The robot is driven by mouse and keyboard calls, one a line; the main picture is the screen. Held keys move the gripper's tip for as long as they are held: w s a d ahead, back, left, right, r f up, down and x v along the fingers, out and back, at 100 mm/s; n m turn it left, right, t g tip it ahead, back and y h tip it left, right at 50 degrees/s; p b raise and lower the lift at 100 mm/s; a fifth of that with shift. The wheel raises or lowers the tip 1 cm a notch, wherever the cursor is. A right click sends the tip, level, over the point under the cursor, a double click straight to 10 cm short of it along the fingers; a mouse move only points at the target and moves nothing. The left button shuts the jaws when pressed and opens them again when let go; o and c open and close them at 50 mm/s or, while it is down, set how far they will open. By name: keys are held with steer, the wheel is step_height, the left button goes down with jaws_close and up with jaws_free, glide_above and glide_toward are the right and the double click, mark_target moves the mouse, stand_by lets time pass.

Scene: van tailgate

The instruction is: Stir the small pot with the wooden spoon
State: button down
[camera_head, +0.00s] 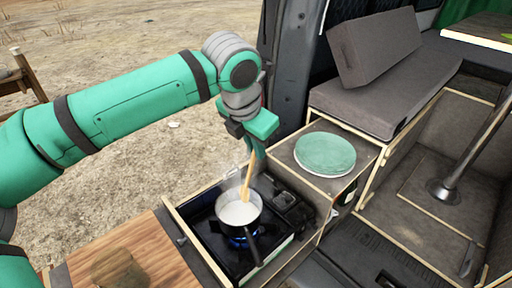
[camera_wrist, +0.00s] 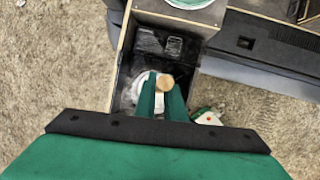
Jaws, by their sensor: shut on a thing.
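The small pot (camera_head: 238,211) sits on a camping stove with a blue flame under it, and it holds white liquid with steam above. Its dark handle points toward the front. The wooden spoon (camera_head: 249,176) stands tilted with its lower end in the pot at the right side. My gripper (camera_head: 254,150) is above the pot and shut on the spoon's upper end. In the wrist view, the spoon's round end (camera_wrist: 165,83) shows between the two green fingers (camera_wrist: 161,100). The pot's pale content (camera_wrist: 146,95) is partly hidden behind the fingers there. The spoon's lower tip is hidden in the liquid.
The black stove (camera_head: 277,243) lies in a wooden-edged drawer box. A green round plate (camera_head: 325,154) is on the counter behind it to the right. A wooden board (camera_head: 150,250) is at the front left. Grey cushions (camera_head: 375,46) are at the back right.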

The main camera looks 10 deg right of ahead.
steer(key=shift+r, duration=0.1)
stand_by(0.5)
steer(key=shift+r, duration=2.4)
steer(key=shift+w, duration=0.1)
